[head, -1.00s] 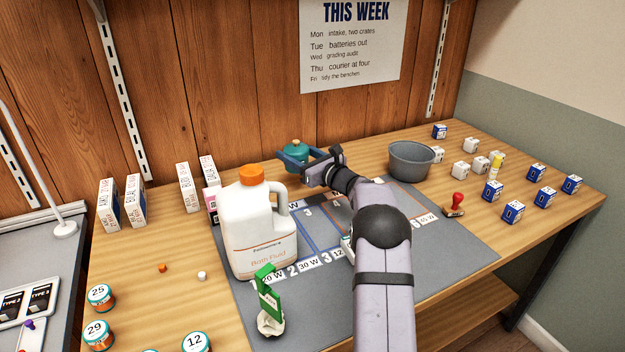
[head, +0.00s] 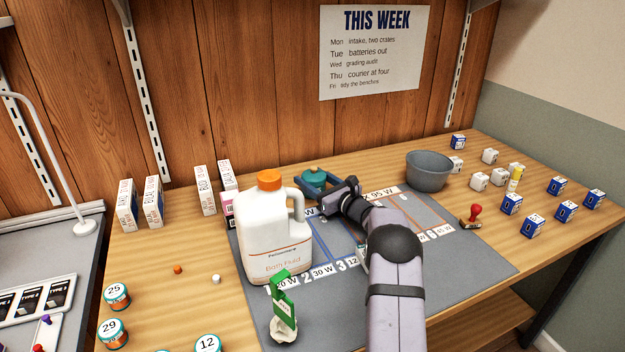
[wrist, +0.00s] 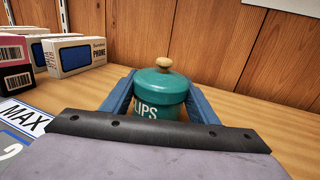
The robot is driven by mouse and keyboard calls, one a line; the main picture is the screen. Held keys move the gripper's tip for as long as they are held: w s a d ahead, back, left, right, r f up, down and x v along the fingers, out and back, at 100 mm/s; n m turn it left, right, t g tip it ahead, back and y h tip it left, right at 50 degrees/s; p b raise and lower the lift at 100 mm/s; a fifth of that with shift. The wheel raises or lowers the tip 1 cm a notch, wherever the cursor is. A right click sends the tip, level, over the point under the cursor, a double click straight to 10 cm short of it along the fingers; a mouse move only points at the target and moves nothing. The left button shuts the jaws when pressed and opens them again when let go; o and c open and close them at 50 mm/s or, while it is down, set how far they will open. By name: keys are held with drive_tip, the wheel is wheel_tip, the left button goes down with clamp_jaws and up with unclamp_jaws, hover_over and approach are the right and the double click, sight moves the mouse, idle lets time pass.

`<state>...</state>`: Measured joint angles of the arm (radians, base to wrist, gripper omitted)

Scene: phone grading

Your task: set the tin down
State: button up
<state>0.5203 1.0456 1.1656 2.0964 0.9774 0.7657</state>
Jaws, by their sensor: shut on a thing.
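The tin (head: 314,175) is teal with a lid and a pale round knob. In the wrist view the tin (wrist: 160,88) stands upright between the blue fingers of my gripper (wrist: 160,108), with part of the lettering "LIPS" showing. My gripper (head: 318,186) is shut on it, at the back of the bench behind the grey mat (head: 455,262). The tin's base is hidden by my gripper, so I cannot tell whether it touches the wood.
A white jug (head: 272,235) with an orange cap stands left of my arm. A grey bowl (head: 428,172) stands to the right. Phone boxes (wrist: 75,54) stand left of the tin. Bare wood (wrist: 262,108) lies right of it. A plank wall (head: 260,90) rises behind.

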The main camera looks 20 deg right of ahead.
drive_tip(key=shift+f, duration=0.1)
drive_tip(key=o, duration=1.2)
drive_tip(key=shift+r, duration=0.2)
drive_tip(key=shift+s+d+f, duration=0.1)
drive_tip(key=shift+s+d, duration=0.05)
drive_tip(key=shift+s, duration=0.1)
drive_tip(key=shift+o, duration=0.5)
drive_tip(key=v, duration=1.1)
drive_tip(key=shift+s+b, duration=0.2)
drive_tip(key=shift+b, duration=0.15)
